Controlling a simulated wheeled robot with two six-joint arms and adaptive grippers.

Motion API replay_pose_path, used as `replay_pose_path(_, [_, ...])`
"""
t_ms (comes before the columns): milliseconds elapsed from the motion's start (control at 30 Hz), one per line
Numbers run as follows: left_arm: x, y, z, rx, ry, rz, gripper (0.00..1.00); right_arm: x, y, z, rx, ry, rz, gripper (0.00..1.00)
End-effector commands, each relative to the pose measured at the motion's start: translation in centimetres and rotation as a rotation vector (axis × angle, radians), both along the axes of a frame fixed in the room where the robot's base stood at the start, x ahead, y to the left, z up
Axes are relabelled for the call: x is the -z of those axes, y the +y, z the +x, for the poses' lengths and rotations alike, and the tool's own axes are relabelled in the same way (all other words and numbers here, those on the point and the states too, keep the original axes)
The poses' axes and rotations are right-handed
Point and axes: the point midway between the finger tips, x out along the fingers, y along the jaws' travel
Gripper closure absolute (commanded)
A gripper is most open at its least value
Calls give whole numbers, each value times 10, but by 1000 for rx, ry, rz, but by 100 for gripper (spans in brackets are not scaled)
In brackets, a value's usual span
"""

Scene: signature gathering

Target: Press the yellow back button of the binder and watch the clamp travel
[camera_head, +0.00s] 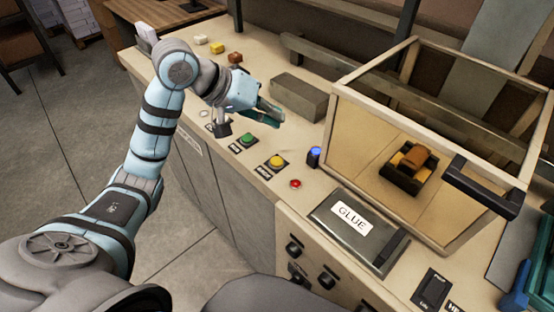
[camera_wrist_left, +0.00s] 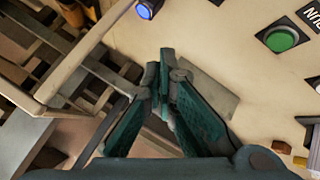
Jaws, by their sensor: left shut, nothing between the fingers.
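The binder is a frame-sided case (camera_head: 340,120) with clear panels. Inside it sits a black and yellow carriage (camera_head: 400,182) with a brown block on top, which may be the clamp. A yellow button (camera_head: 277,161) on a dark plate sits on the counter left of the case; its label is too small to read. My left gripper (camera_head: 275,112) is shut and empty, above the counter behind the yellow button and apart from it. It also shows shut in the left wrist view (camera_wrist_left: 165,62), where the yellow button does not show. My right gripper is not in view.
A green button (camera_head: 247,138), a red button (camera_head: 295,183) and a blue-topped post (camera_head: 315,152) flank the yellow one. A grey block (camera_head: 305,97) lies beyond the gripper. A GLUE plate (camera_head: 338,235) lies before the case. Small blocks (camera_head: 217,47) stand at the back left.

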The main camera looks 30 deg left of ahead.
Motion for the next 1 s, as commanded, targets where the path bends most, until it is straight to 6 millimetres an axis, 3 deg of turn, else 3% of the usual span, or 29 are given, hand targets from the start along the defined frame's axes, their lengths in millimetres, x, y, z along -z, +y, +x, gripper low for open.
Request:
replay_pose_path(267, [8, -1, 0, 1, 1, -2, 100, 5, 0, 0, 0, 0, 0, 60])
replay_pose_path(667, [62, -1, -1, 1, 2, -4, 100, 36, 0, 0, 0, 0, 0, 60])
replay_pose_path(800, [82, -1, 0, 2, 0, -4, 100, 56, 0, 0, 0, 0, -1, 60])
replay_pose_path(1000, [90, -1, 0, 1, 1, -4, 100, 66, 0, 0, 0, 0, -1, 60])
